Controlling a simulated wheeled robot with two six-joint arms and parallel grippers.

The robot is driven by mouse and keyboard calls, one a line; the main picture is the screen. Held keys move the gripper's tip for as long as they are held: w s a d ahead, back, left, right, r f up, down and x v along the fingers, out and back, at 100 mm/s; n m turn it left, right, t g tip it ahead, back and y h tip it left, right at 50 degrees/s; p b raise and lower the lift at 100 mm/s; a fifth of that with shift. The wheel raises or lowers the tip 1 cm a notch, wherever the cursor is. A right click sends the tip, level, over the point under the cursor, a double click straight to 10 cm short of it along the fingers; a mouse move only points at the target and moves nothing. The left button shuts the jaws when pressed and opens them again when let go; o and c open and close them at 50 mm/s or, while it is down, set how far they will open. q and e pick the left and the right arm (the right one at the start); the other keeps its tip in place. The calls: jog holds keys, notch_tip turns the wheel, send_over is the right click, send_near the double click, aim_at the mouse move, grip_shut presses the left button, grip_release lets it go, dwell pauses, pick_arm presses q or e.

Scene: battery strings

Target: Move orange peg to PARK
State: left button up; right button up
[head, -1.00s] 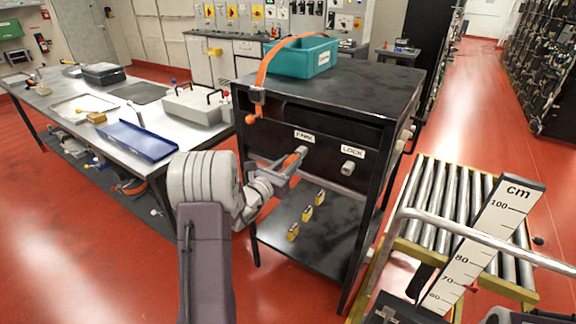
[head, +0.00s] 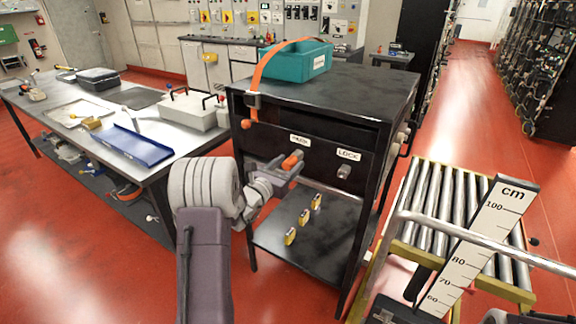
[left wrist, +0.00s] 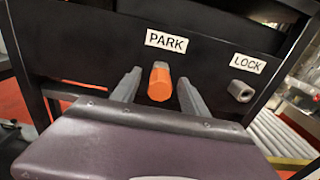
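The orange peg (head: 292,160) sticks out of the dark front panel of the black stand, just below the PARK label (head: 300,140). In the left wrist view the peg (left wrist: 159,82) is directly under the PARK label (left wrist: 166,41), end towards me. My left gripper (head: 279,167) is in front of it. In the left wrist view its two fingers (left wrist: 158,92) stand apart, one each side of the peg, with gaps showing. How deep the peg sits is hidden. The grey LOCK socket (left wrist: 241,91) to the right holds no orange peg. My right gripper is not in view.
A teal bin (head: 296,62) stands on the stand's top, with an orange strap (head: 262,72) near it. A roller conveyor (head: 436,205) and a cm scale (head: 478,238) stand at right. A workbench (head: 60,125) is at left.

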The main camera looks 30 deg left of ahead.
pick_arm(q)
jog(key=s, duration=0.9)
jog(key=shift+a, duration=0.35)
